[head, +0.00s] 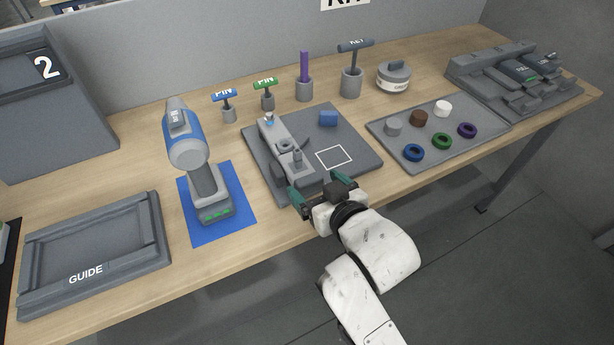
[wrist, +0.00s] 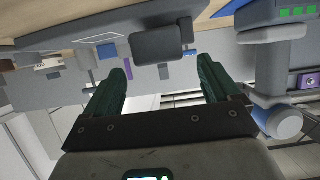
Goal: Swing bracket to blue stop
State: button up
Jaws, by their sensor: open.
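The grey bracket (head: 279,143) lies lengthwise along the left part of a dark grey plate (head: 352,184), with a short upright post near its front end. The blue stop (head: 328,118) is a small block at the plate's back, right of the bracket and apart from it. It seems to show in the wrist view (wrist: 107,51) too. My gripper (head: 313,187) is open and empty at the plate's front edge, just in front of the bracket's near end. In the wrist view the two green fingers (wrist: 165,85) stand apart, with a dark grey block beyond them that I cannot identify surely.
A drill (head: 187,140) on a blue mat stands left of the plate. Pin tools (head: 225,100), a purple rod (head: 304,66) and a key tool (head: 354,60) stand behind. A tray (head: 405,158) of rings and caps lies right. A white square outline marks the plate.

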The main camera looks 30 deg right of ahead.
aim_at(310, 179)
jog(key=shift+x, duration=2.2)
jog(key=c, duration=1.4)
jog(key=shift+d, duration=0.15)
